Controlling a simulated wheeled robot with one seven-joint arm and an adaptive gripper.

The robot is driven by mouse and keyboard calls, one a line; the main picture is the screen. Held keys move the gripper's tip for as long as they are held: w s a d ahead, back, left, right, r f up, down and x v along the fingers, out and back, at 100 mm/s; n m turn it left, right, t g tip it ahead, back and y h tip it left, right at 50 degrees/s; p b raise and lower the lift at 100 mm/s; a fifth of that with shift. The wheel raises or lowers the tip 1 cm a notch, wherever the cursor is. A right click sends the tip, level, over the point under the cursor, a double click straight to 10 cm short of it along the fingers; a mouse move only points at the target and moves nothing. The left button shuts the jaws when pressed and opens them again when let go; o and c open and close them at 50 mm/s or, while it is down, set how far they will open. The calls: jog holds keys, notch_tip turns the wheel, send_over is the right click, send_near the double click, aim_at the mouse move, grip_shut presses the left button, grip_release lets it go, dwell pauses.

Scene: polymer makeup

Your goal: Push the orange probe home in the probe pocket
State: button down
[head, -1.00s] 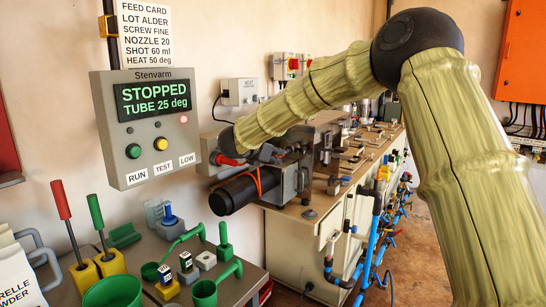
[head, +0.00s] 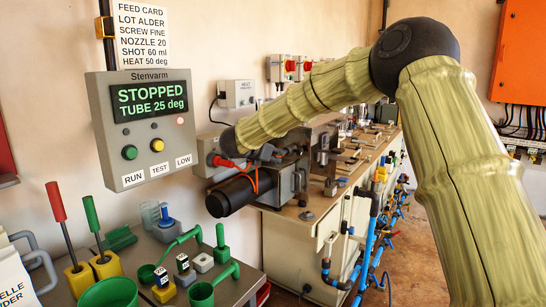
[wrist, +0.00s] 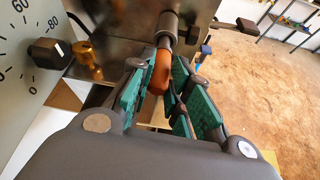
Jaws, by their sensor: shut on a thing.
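In the wrist view the orange probe (wrist: 159,72) stands between the green-padded fingers of my gripper (wrist: 157,88), which are closed in on it. Its far end meets a grey metal cylinder (wrist: 168,27) on the metal block of the machine. How deep it sits there I cannot tell, and the fingers hide its near part. In the head view my arm reaches to the machine behind the dark barrel (head: 232,196).
A dial panel (wrist: 30,50) with a black knob and a brass fitting (wrist: 87,62) lie close to the left of my gripper. The grey control box (head: 150,130) reads stopped, tube 25 deg. A bench (head: 235,285) with green scoops stands in front. Open floor is at right.

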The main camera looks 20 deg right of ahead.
jog(key=shift+w+d, duration=0.6)
jog(key=shift+d, duration=0.2)
jog(key=c, duration=1.3)
grip_release()
jog(key=shift+o, duration=0.2)
jog(key=v, duration=1.2)
jog(key=shift+d, duration=0.15)
